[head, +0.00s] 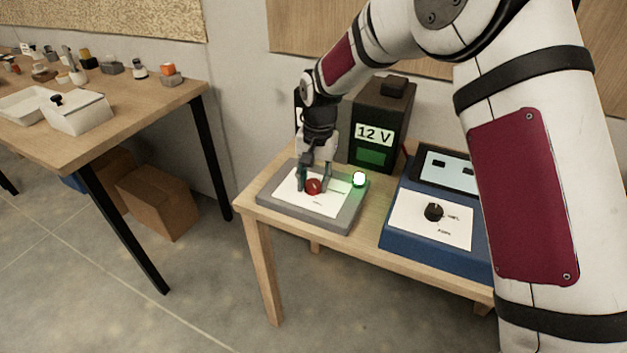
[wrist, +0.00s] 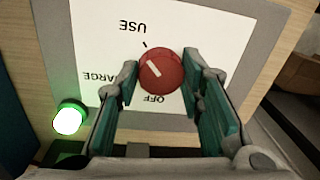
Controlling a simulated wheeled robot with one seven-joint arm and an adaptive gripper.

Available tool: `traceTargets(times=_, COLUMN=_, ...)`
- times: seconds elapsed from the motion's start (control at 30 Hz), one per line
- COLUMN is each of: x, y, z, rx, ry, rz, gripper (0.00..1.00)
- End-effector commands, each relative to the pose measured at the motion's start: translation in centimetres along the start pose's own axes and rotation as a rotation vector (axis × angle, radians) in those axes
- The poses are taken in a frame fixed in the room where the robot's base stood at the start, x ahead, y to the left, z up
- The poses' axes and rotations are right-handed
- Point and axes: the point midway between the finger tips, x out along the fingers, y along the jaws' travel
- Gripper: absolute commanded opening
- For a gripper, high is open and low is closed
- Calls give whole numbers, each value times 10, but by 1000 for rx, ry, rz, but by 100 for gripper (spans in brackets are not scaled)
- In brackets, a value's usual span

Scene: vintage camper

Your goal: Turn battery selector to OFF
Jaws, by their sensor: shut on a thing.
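The battery selector is a round red knob (wrist: 162,70) with a white pointer line, on a white panel (wrist: 200,22) set in a grey box (head: 330,217). It also shows in the head view (head: 313,187). In the wrist view the panel reads upside down: USE above the knob, OFF below it, and a partly hidden word ending in "ARGE" at the left. The pointer line slants to the upper left, toward the USE side and away from OFF. My gripper (wrist: 160,88) is shut on the knob, with one teal-padded finger on each side.
A lit green lamp (head: 359,179) sits on the box's right side in the head view. Behind stands a dark unit labelled 12 V (head: 378,128). A blue box with a black dial (head: 433,211) stands to the right. Another table (head: 150,100) with small items is at left.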

Motion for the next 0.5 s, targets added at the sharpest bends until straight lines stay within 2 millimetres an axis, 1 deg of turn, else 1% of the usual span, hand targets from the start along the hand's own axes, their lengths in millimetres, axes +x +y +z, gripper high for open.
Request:
traceTargets(times=0.27, x=1, y=0, z=0, rx=-182, ry=-13, rz=-1, gripper=7)
traceTargets(times=0.5, x=1, y=0, z=-2, rx=-408, ry=-27, rz=0, gripper=7)
